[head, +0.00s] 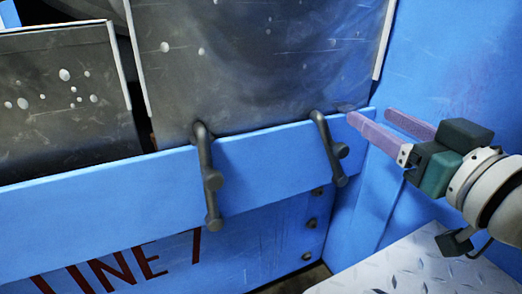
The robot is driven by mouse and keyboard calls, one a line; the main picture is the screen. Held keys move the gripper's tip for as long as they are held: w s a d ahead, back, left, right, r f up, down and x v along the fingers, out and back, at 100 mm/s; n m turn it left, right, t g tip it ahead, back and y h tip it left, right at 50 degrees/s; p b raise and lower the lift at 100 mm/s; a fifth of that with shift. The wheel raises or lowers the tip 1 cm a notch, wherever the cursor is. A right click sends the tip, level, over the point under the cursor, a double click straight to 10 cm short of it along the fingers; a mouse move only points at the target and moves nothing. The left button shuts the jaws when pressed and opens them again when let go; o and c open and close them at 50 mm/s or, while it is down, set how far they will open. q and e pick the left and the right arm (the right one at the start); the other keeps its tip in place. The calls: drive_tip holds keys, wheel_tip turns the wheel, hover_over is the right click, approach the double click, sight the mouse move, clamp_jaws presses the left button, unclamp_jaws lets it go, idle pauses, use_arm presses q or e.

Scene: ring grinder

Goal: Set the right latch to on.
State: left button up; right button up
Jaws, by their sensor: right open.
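The right latch (328,148) is a dark grey handle on the blue rail, with its upper end bent over the top edge and a knob at its lower right. It hangs downward, slightly slanted. A second, similar latch (207,175) hangs to its left. My right gripper (368,116) comes in from the right, with its two purple fingers apart and nothing between them. Its fingertips are just right of the right latch's upper part and seem apart from it. My left gripper is not in view.
The blue rail (265,165) crosses below a large grey metal panel (255,60); another grey panel (65,100) stands at left. A blue wall (450,60) rises behind my right gripper. A metal tread plate (400,265) lies at the lower right.

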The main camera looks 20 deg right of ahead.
drive_tip(key=f, duration=0.1)
drive_tip(key=b, duration=0.7)
approach(344, 154)
drive_tip(key=w+f, duration=0.1)
drive_tip(key=w, duration=0.4)
drive_tip(key=w+b, duration=0.1)
drive_tip(key=w, duration=0.2)
drive_tip(key=w+r+b, duration=0.1)
drive_tip(key=w, duration=0.1)
drive_tip(key=shift+w+d, duration=0.25)
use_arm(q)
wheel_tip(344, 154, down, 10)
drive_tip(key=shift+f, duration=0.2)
use_arm(e)
drive_tip(key=shift+w, duration=0.1)
drive_tip(key=shift+c, duration=0.3)
clamp_jaws()
